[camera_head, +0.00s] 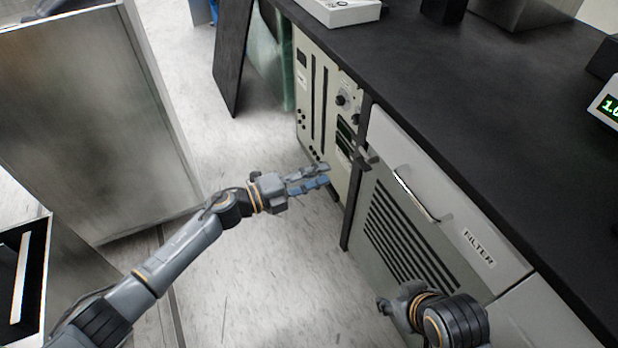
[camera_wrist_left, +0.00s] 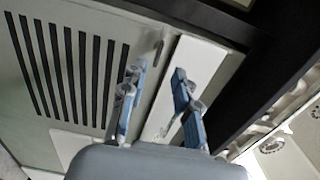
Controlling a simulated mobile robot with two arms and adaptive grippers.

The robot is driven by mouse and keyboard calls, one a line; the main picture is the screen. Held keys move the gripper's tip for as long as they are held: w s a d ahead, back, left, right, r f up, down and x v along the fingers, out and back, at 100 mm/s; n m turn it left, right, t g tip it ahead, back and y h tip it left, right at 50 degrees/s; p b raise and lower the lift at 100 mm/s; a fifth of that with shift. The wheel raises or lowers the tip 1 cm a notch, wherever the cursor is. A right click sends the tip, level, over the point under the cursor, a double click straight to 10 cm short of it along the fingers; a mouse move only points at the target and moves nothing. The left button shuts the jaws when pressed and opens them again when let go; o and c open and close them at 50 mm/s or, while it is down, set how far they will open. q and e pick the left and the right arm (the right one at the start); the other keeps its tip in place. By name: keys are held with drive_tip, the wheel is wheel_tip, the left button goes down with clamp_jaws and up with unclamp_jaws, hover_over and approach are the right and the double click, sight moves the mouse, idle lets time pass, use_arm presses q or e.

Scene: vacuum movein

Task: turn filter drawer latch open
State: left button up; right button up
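The filter drawer (camera_head: 500,250) is a pale front labelled FILTER under the dark countertop, with a slim metal bar handle (camera_head: 420,195). A dark latch-like block (camera_head: 365,157) sits at the drawer's left end; I cannot tell which way it is turned. My left gripper (camera_head: 322,177) is just left of this block, apart from it in the head view. Its blue-grey fingers are spread with nothing between them in the left wrist view (camera_wrist_left: 158,70). My right gripper (camera_head: 388,305) is low in front of the slatted panel; its fingers are too unclear to judge.
A slatted vent panel (camera_head: 400,235) lies below the drawer and also shows in the left wrist view (camera_wrist_left: 70,65). An instrument panel with knobs (camera_head: 345,98) stands left of the drawer. A large metal cabinet (camera_head: 80,110) is at left. Pale floor is clear between.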

use_arm(q)
drive_tip(key=shift+v, duration=1.25)
